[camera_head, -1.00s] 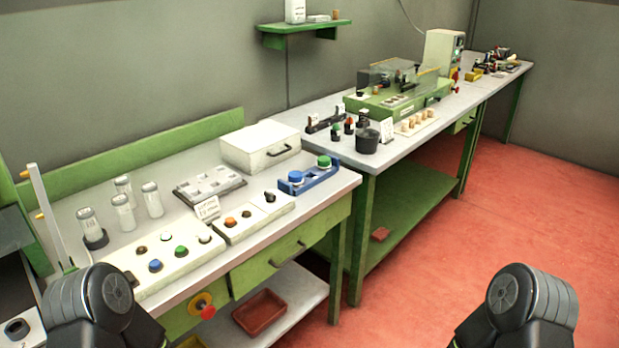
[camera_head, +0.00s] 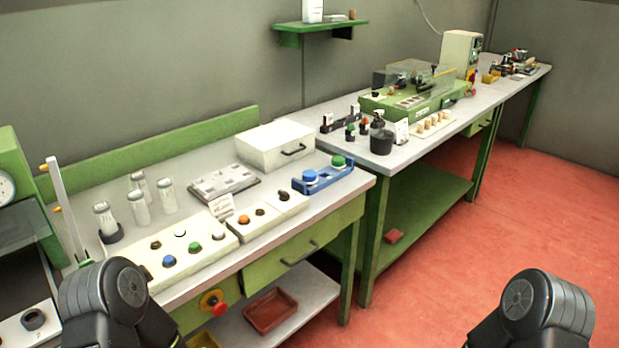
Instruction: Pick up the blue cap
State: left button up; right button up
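A small blue cap (camera_head: 169,260) sits on the white panel (camera_head: 207,260) at the front left of the near bench, with green, black and white caps around it. Another blue piece (camera_head: 310,177) stands in the blue holder (camera_head: 328,184) at the bench's right end, beside a green one (camera_head: 338,161). Black parts of my two arms show at the lower left and lower right of the head view, in front of the bench. Neither gripper's fingers are in view.
A white case (camera_head: 270,152), a grey tray (camera_head: 225,182) and several clear cylinders (camera_head: 139,208) stand farther back on the bench. A red emergency button (camera_head: 219,308) sticks out from its front. A second bench (camera_head: 405,140) continues to the right. Red floor (camera_head: 460,265) is clear.

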aim_at(308, 176)
jog(key=i+l+u, duration=0.1)
jog(key=l+u, duration=0.15)
jog(key=u, duration=0.2)
jog(key=i+l+u, duration=0.1)
jog(key=l+u, duration=0.15)
jog(key=u, duration=0.2)
jog(key=i+l+u, duration=0.25)
jog(key=l, duration=1.3)
jog(key=l+u, duration=0.25)
jog(key=l, duration=1.3)
